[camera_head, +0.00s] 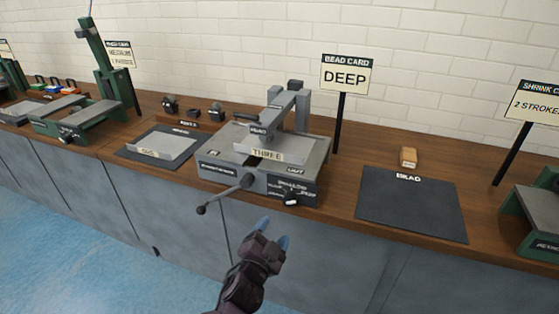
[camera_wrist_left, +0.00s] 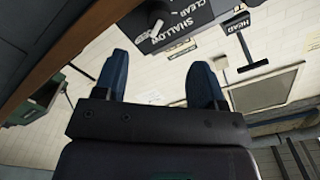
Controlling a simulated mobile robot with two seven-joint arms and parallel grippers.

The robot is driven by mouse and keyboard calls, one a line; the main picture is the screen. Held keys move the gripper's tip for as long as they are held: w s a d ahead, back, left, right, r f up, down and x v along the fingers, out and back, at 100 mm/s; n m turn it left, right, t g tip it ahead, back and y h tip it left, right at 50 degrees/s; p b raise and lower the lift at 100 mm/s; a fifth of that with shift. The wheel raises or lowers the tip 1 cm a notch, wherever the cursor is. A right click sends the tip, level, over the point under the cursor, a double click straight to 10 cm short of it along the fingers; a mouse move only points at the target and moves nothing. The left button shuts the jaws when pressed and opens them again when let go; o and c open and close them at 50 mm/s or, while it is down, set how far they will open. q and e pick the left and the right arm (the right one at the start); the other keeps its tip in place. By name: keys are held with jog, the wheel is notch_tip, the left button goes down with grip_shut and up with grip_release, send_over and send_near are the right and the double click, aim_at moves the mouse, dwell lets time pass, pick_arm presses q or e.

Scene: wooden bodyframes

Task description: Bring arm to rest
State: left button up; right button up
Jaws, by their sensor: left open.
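My left gripper (camera_head: 272,234) is in front of the bench in the head view, below the front edge near the bead machine. Its blue fingers are apart, with nothing between them; they also show open in the left wrist view (camera_wrist_left: 162,85). The grey bead machine (camera_head: 228,176) stands on the bench just beyond the gripper, with a plate marked THREE on it and a lever with a dark knob reaching out at its front left. The gripper appears apart from the machine. My right gripper is not in view.
The wooden bench (camera_head: 345,198) runs along a white brick wall. A dark mat (camera_head: 410,212) marked BEAD lies to the right, with a small wooden block (camera_head: 408,157) behind it. Green machines stand at both ends. The blue floor (camera_head: 90,250) in front is clear.

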pick_arm(q)
jog(key=shift+f, duration=0.1)
jog(key=s+a+f+n+g+y, duration=0.1)
jog(key=s+a+n+g+y, duration=0.15)
jog(key=s+a+n, duration=0.7)
jog(key=s+a+f+g+y+p, duration=0.1)
jog(key=s+a+f+g, duration=0.1)
jog(key=s+a+f, duration=0.2)
jog(key=s+a+f+n+g+y+p, duration=0.1)
jog(key=s+a+f, duration=0.3)
jog(key=s+a, duration=0.6)
jog(key=s+y, duration=0.1)
jog(key=s, duration=0.5)
jog(key=shift+s+f+g, duration=0.25)
jog(key=shift+f+g, duration=0.1)
jog(key=shift+f, duration=0.05)
jog(key=shift+n, duration=0.25)
